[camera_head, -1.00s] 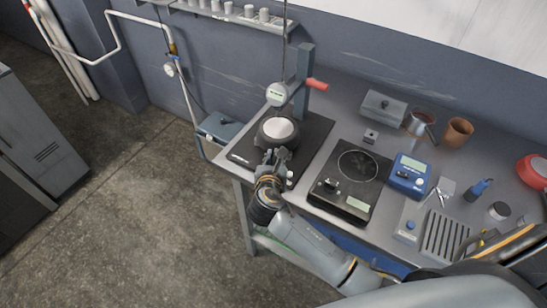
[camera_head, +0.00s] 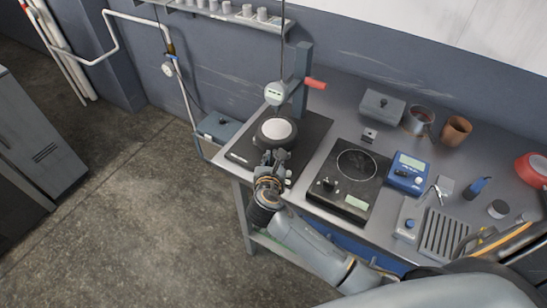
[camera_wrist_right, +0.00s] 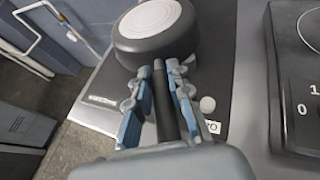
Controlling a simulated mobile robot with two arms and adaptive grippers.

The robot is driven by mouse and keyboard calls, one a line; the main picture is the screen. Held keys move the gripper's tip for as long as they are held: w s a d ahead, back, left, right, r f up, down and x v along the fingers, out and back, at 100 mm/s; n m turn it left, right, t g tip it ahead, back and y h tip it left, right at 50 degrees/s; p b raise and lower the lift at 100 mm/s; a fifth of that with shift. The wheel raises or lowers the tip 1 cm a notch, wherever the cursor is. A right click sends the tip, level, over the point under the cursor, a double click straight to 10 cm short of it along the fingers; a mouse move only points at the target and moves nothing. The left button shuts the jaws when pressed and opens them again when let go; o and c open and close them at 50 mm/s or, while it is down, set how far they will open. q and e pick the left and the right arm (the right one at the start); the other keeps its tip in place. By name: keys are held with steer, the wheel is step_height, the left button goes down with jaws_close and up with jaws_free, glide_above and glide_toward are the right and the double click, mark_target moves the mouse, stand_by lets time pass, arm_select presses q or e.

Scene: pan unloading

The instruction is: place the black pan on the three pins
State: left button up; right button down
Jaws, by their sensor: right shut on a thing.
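The black pan (camera_head: 259,137) with a light round disc facing up is over the black base plate (camera_head: 311,138) of the dial-gauge stand. It also shows large in the wrist view (camera_wrist_right: 165,48). My right gripper (camera_head: 275,158) is shut on the pan's handle (camera_wrist_right: 163,100), a dark bar between its two fingers. The three pins are not clearly seen; the pan hides the plate under it. One small light round piece (camera_wrist_right: 207,104) shows on the plate beside the gripper. I cannot tell whether the pan touches anything below. My left gripper is out of view.
The dial gauge (camera_head: 275,93) and its post (camera_head: 302,80) with a red handle stand just behind the pan. A black hotplate (camera_head: 349,186) is to the right, then a blue meter (camera_head: 408,173). Cups and a grey box (camera_head: 378,108) are behind. The bench's left edge is close.

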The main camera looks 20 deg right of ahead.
steer(key=c, duration=1.1)
jaws_free()
steer(key=shift+c, duration=0.2)
steer(key=v, duration=1.2)
